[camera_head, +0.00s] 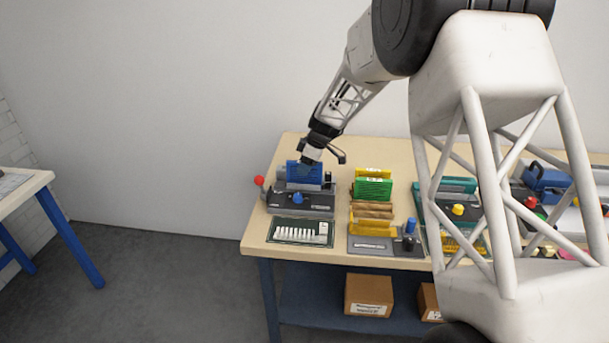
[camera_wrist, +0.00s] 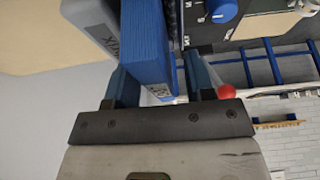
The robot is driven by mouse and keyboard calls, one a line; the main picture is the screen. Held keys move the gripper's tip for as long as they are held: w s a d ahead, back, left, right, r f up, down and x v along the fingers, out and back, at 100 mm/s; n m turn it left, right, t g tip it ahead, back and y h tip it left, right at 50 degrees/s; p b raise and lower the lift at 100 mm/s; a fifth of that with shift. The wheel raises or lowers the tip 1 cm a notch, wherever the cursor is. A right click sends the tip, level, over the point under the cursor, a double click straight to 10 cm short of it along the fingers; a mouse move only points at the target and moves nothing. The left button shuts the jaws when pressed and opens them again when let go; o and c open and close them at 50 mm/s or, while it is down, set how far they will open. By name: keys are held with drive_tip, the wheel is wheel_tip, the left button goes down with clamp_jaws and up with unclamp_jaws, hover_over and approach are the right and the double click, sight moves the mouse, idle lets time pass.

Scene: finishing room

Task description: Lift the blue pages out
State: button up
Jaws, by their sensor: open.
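The blue pages (camera_head: 305,173) stand upright as a block in the grey and black machine (camera_head: 309,201) at the left end of the table. In the wrist view the blue block (camera_wrist: 148,40) rises between the two fingers of my gripper (camera_wrist: 160,72). The fingers are apart, one on each side of it; I cannot tell whether either touches it. In the head view my gripper (camera_head: 311,156) is at the top of the blue pages, partly covering them.
A red ball knob (camera_head: 259,181) and a blue knob (camera_head: 297,198) belong to the machine. A grey lettered block (camera_wrist: 92,22) is close beside the left finger. A tray with white pieces (camera_head: 300,232) lies in front. Green (camera_head: 372,190) and yellow blocks stand to the right.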

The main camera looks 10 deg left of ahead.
idle(0.4)
clamp_jaws()
idle(0.4)
drive_tip(key=shift+r, duration=0.8)
wheel_tip(320, 180, up, 2)
drive_tip(key=shift+r, duration=0.2)
drive_tip(key=s+d, duration=0.2)
drive_tip(key=s, duration=0.5)
drive_tip(key=s+d+r, duration=0.1)
drive_tip(key=s+d, duration=0.2)
drive_tip(key=s, duration=0.5)
drive_tip(key=shift+r, duration=0.2)
drive_tip(key=shift+s+d, duration=0.1)
